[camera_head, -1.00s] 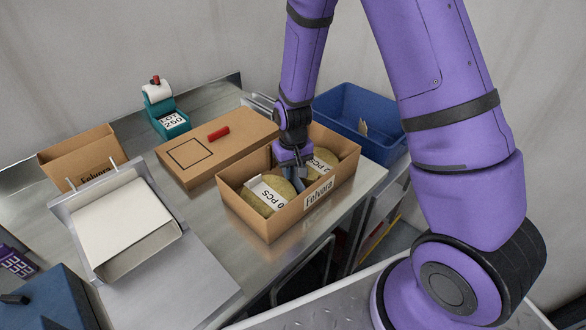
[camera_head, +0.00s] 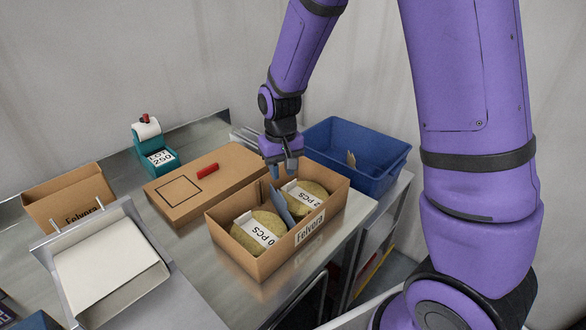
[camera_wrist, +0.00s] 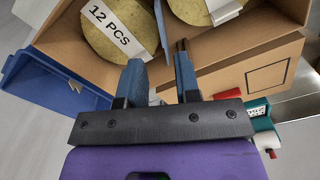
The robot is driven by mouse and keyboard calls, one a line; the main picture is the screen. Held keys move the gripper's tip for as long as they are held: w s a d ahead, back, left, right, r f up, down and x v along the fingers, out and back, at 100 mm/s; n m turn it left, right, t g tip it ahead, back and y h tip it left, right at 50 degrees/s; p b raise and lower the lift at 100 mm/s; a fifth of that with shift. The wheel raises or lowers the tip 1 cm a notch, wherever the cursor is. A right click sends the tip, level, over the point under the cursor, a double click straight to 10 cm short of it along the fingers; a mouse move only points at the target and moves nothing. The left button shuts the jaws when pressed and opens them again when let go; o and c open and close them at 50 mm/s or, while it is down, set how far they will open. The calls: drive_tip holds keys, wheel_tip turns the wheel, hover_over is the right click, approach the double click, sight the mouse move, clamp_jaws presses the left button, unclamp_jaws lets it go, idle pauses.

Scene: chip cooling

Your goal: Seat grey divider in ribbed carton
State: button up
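The open brown carton (camera_head: 325,217) stands near the table's front edge, with two round labelled packs inside. The grey divider (camera_head: 282,208) stands between the packs, leaning somewhat; whether its edges sit between the ribs is not clear. In the wrist view the divider (camera_wrist: 159,20) shows as a thin blue-grey strip beyond the fingers. A thin brown rib (camera_wrist: 182,46) on the carton wall shows near the right fingertip. My gripper (camera_head: 282,174) is open and empty above the carton's back wall, apart from the divider. In the wrist view the gripper (camera_wrist: 160,72) has a clear gap between its fingers.
A closed brown box (camera_head: 215,198) with a red object (camera_head: 205,169) on it lies behind-left of the carton. A blue bin (camera_head: 370,180) stands close behind-right. A teal label dispenser (camera_head: 154,155), another carton (camera_head: 65,205) and a white tray (camera_head: 105,265) are farther left.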

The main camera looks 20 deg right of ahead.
drive_tip(key=s+d+r+t, duration=0.2)
drive_tip(key=s+d+r, duration=0.1)
drive_tip(key=s+r, duration=0.65)
drive_tip(key=s+d+r+t, duration=0.25)
drive_tip(key=s+r, duration=0.35)
drive_tip(key=r, duration=0.6)
drive_tip(key=s+d+r, duration=0.1)
drive_tip(key=s+r, duration=0.2)
drive_tip(key=s, duration=0.5)
drive_tip(key=shift+d+t, duration=0.2)
drive_tip(key=shift+t, duration=0.15)
